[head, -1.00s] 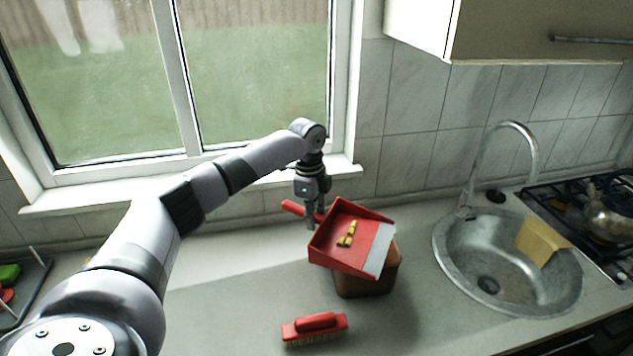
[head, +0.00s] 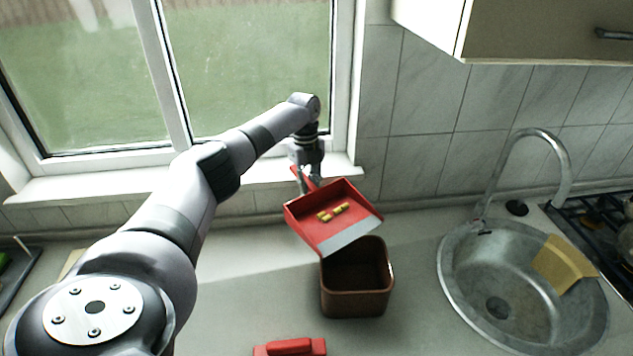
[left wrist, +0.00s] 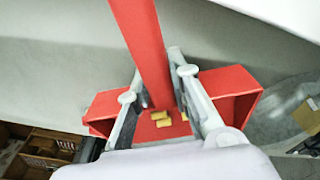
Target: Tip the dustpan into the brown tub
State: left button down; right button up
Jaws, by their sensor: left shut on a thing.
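The red dustpan (head: 308,215) with a pale front lip is in the air in the head view, with several yellow pieces (head: 332,213) lying in it. Its lip slopes down toward the right front, over the back left part of the brown tub (head: 355,303). The tub stands upright on the counter, and the part of its inside that shows looks empty. My left gripper (head: 306,181) is shut on the dustpan's handle behind the pan. In the left wrist view the red handle (left wrist: 145,45) runs between the fingers, with yellow pieces beyond. My right gripper is not in view.
A red brush (head: 290,347) lies on the counter at the front, cut off by the picture edge. A steel sink (head: 450,265) with a tap (head: 545,136) and a yellow cloth (head: 562,262) is at the right. The window is behind my arm.

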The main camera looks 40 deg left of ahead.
pick_arm(q)
jog(key=r+y+p, duration=0.1)
jog(key=s+d+r+y+p, duration=0.1)
jog(key=p, duration=0.1)
jog(key=shift+s+d+r, duration=0.1)
jog(key=shift+r, duration=0.2)
jog(key=shift+d+r+t+y+p, duration=0.4)
jog(key=shift+d+r+y, duration=0.2)
jog(key=shift+y, duration=0.3)
jog(key=shift+s+d+r+y, duration=0.15)
jog(key=shift+d+r+y, duration=0.05)
jog(key=shift+d+y, duration=0.1)
jog(key=shift+d+r+y, duration=1)
jog(key=shift+d+r, duration=0.05)
jog(key=shift+d, duration=0.15)
jog(key=t+y, duration=0.2)
jog(key=y, duration=0.3)
send_near(309, 187)
jog(key=shift+w+v, duration=0.15)
jog(key=shift+v, duration=1)
jog(key=shift+w+v, duration=0.1)
jog(key=shift+v, duration=1.05)
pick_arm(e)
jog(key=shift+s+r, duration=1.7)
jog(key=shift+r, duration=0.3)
pick_arm(q)
jog(key=shift+r, duration=0.1)
